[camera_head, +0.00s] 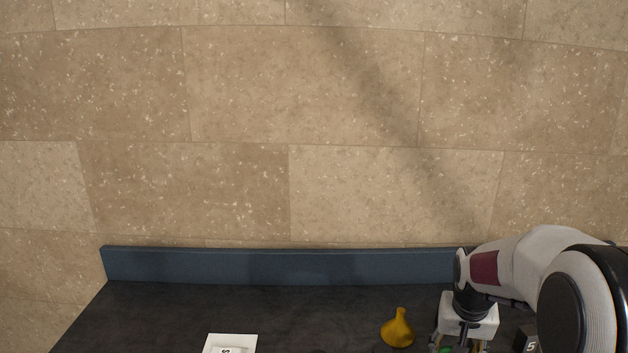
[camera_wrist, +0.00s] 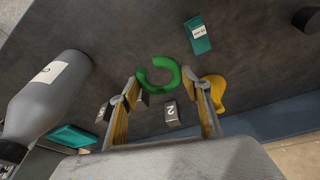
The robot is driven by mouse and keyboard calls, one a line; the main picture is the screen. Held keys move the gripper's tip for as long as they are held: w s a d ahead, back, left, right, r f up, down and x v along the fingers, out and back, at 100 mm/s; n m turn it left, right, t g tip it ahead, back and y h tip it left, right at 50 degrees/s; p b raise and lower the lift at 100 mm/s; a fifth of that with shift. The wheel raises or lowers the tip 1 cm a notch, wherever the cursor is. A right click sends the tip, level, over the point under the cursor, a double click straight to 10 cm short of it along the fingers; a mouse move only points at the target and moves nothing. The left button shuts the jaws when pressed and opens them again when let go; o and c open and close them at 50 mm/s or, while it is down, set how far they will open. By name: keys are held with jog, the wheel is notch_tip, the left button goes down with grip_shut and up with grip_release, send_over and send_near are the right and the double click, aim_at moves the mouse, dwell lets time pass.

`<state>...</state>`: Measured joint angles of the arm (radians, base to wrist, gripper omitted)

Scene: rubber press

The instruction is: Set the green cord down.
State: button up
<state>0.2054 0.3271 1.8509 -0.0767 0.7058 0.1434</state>
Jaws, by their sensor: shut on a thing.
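The green cord (camera_wrist: 170,68) is a thick, open C-shaped loop. In the wrist view it lies between the fingertips of my gripper (camera_wrist: 167,88), with the gap of the C toward the upper left. My gripper is shut on it, its fingers held well apart by the loop. In the head view a bit of green cord (camera_head: 447,350) shows at the bottom edge by my gripper (camera_head: 461,347); the rest is cut off by the frame. I cannot tell how far the cord is above the table.
A yellow funnel-shaped thing (camera_head: 397,330) stands left of my gripper. The dark table (camera_head: 150,320) has a blue back rail (camera_head: 280,266). A white piece (camera_head: 230,342) is farther left.

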jog(key=s+a+n+y, duration=0.1)
jog(key=s+a+n, duration=0.2)
jog(key=s+a, duration=0.2)
jog(key=shift+s+f, duration=0.45)
jog(key=shift+s, duration=0.5)
dwell(0.7)
jog(key=w+d+r, duration=0.1)
jog(key=w, duration=0.2)
jog(key=w+d+r, duration=0.1)
jog(key=w+d, duration=0.1)
jog(key=w, duration=0.1)
jog(key=w+d, duration=0.2)
jog(key=shift+w+r, duration=0.4)
jog(key=shift+m, duration=0.3)
jog(key=shift+f, duration=0.1)
